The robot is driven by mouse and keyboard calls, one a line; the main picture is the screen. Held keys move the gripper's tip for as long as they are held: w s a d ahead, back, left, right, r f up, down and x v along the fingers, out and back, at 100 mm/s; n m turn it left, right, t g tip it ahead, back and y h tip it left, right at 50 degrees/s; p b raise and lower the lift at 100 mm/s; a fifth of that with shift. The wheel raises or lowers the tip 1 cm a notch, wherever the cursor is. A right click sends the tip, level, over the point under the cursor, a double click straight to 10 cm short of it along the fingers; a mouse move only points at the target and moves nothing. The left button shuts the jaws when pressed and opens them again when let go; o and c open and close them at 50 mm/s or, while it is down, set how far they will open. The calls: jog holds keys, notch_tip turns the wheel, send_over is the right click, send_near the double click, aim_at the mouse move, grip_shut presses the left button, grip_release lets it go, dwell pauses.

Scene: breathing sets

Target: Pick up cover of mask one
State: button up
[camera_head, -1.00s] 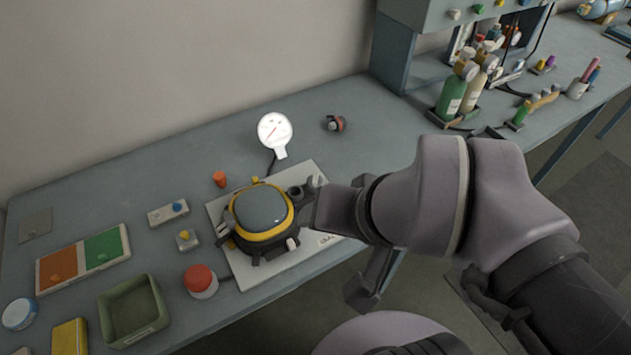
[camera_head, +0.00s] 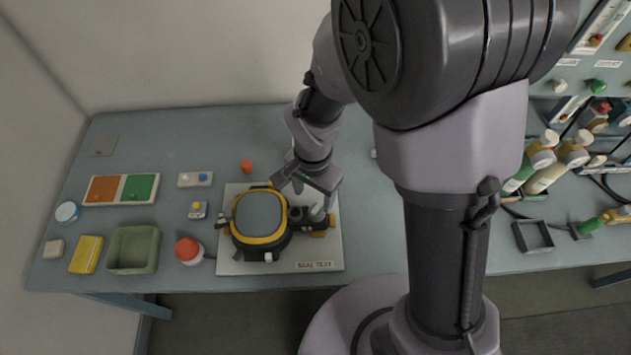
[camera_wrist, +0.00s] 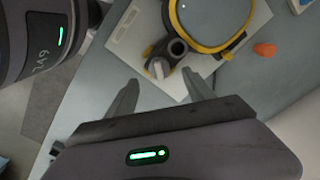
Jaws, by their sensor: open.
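The mask (camera_head: 259,217), with a grey visor and yellow rim, lies on the pale seal test board (camera_head: 235,268). In the wrist view the mask (camera_wrist: 213,18) is at the top. A dark round port (camera_wrist: 177,47) sticks out at its side, with a pale upright piece (camera_wrist: 158,69) beside it. I cannot tell which part is the cover. My gripper (camera_head: 308,190) hangs over the board's right part, above the port. In the wrist view my gripper (camera_wrist: 160,88) is open, its fingers apart and nothing between them; the pale piece shows just beyond the fingertips.
A red button (camera_head: 188,249), a green tray (camera_head: 133,250) and a yellow block (camera_head: 86,254) stand left of the board. An orange cone (camera_head: 246,166) stands behind it. Bottles (camera_head: 545,178) crowd the right. The table right of the board looks mostly clear.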

aim_at(317, 207)
jog(key=f, duration=0.2)
jog(key=f+b, duration=0.1)
jog(key=f, duration=0.2)
jog(key=d+f+b, duration=0.1)
jog(key=f, duration=0.2)
jog(key=shift+w+f, duration=0.1)
jog(key=shift+w, duration=0.25)
jog(key=c, duration=1.2)
